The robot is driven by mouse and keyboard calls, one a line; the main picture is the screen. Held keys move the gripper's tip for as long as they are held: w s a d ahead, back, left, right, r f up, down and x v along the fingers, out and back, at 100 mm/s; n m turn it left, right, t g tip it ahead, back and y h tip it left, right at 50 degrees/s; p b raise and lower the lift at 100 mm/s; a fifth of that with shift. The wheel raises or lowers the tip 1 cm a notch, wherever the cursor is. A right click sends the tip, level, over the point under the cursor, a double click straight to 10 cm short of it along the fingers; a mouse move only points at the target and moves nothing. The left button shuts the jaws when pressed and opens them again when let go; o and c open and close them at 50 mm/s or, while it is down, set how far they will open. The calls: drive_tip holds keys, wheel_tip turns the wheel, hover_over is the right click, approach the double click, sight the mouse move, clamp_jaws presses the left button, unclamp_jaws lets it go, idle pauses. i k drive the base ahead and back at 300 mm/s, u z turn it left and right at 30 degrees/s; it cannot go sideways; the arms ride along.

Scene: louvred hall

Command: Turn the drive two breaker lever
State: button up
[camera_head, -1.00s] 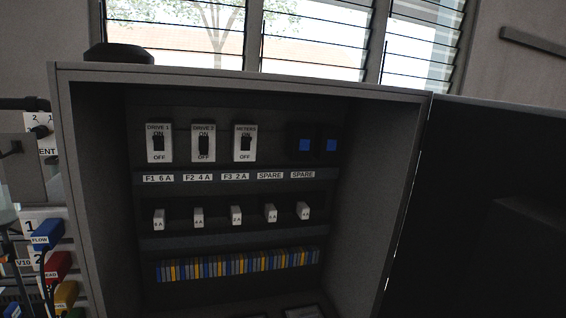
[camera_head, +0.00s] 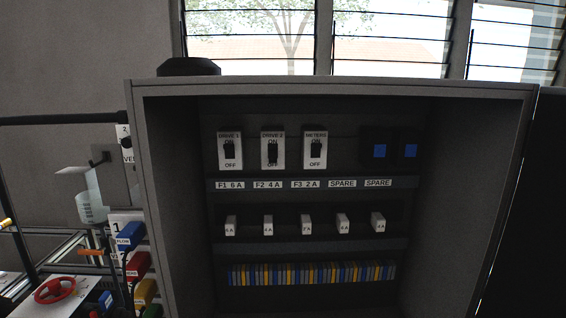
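The drive two breaker (camera_head: 279,142) is a white plate with a black lever (camera_head: 272,154), marked DRIVE 2, ON and OFF. It sits in the upper row of an open grey cabinet (camera_head: 168,200), between the drive 1 breaker (camera_head: 230,164) and the meters breaker (camera_head: 315,164). Its lever looks a little lower than the levers on either side, toward OFF. My gripper is not in view, and nothing visible touches the lever.
Below the breakers are a label strip (camera_head: 303,184), several white fuses (camera_head: 268,226) and coloured terminals (camera_head: 310,273). Blue spare blocks (camera_head: 380,151) are at right. The dark open door (camera_head: 535,220) stands right. Coloured plugs (camera_head: 137,266) and a red handwheel (camera_head: 55,290) are left.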

sight(274, 158)
drive_tip(key=i, duration=0.9)
drive_tip(key=u, duration=0.1)
